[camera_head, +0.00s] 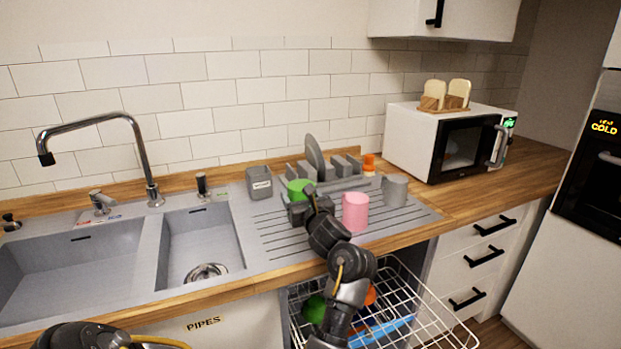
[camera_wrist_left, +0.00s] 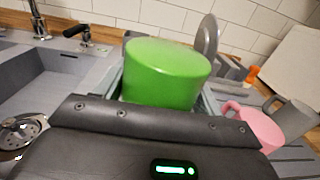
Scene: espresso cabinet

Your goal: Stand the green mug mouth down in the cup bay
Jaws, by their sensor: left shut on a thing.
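The green mug (camera_head: 299,189) is at the left end of the grey drying rack (camera_head: 345,184), behind my left gripper (camera_head: 303,206). In the left wrist view the mug (camera_wrist_left: 167,72) shows a closed, smooth green top, so it is mouth down and about upright. My left gripper (camera_wrist_left: 160,125) is shut on it; its body hides the fingertips and the mug's lower edge. Grey rack walls show around the mug, but I cannot tell whether its rim touches the floor of the bay. My right gripper is not in view.
A pink mug (camera_head: 355,211) and a grey mug (camera_head: 395,190) stand close by on the right. A grey plate (camera_head: 315,157) stands upright behind. A grey caddy (camera_head: 259,182) is at left, beside the sink (camera_head: 203,244). An open dishwasher basket (camera_head: 416,301) is below.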

